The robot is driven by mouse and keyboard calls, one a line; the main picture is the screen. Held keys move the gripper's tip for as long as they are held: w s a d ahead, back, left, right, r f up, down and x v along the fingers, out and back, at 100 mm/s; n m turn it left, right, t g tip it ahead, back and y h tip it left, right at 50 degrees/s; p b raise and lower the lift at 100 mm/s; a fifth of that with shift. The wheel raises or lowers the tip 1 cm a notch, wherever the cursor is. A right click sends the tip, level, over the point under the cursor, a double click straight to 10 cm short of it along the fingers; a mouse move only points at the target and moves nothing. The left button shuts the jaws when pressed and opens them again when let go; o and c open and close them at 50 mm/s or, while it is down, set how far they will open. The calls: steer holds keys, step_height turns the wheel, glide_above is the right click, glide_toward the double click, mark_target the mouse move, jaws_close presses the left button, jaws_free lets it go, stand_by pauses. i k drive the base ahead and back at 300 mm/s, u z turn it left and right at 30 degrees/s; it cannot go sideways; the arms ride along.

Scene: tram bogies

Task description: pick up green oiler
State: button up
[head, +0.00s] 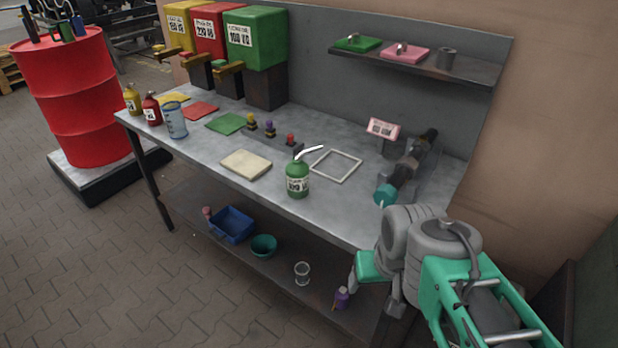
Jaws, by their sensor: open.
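The green oiler (298,179) stands upright on the grey workbench (215,145), near its front edge. It has a round green body, a white label and a pale curved spout that points to the right. My gripper (374,294) is at the lower right, in front of the bench edge, to the right of the oiler and apart from it. It is open and holds nothing that I can see. Part of it is hidden by my arm.
A beige pad (246,164) lies left of the oiler and a white square frame (337,166) lies behind it. A dark cylindrical device (404,172) rests at the right. A yellow oiler (132,99) and red oiler (152,110) stand at the far left.

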mark_target(296, 171)
steer(key=k, duration=0.6)
steer(key=u, duration=0.8)
steer(key=i, duration=0.8)
steer(key=u, duration=0.65)
steer(key=i, duration=0.4)
steer(key=u, duration=0.1)
